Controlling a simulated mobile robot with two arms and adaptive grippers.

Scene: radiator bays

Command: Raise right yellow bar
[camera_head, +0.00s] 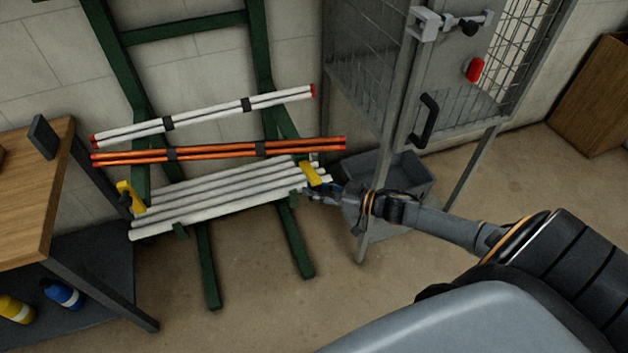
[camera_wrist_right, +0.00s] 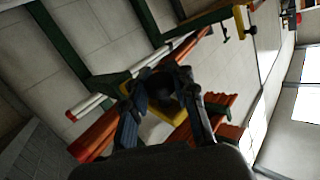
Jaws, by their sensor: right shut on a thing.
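The right yellow bar (camera_head: 311,174) is at the right end of the white pipes (camera_head: 215,200) on the green rack (camera_head: 205,262). It slants across the pipe ends. My right gripper (camera_head: 324,191) is at its lower end, shut on it. In the right wrist view the yellow bar (camera_wrist_right: 181,117) shows between my fingers, with a dark round part in front hiding some of it. The left yellow bar (camera_head: 127,194) is at the other end of the pipes and also shows in the right wrist view (camera_wrist_right: 240,22). My left gripper is out of view.
Orange pipes (camera_head: 215,151) and a white pipe bundle (camera_head: 205,115) lie above on the rack. A metal cage (camera_head: 455,110) with a grey bin (camera_head: 405,178) stands to the right. A wooden bench (camera_head: 35,190) is at left. The floor in front is clear.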

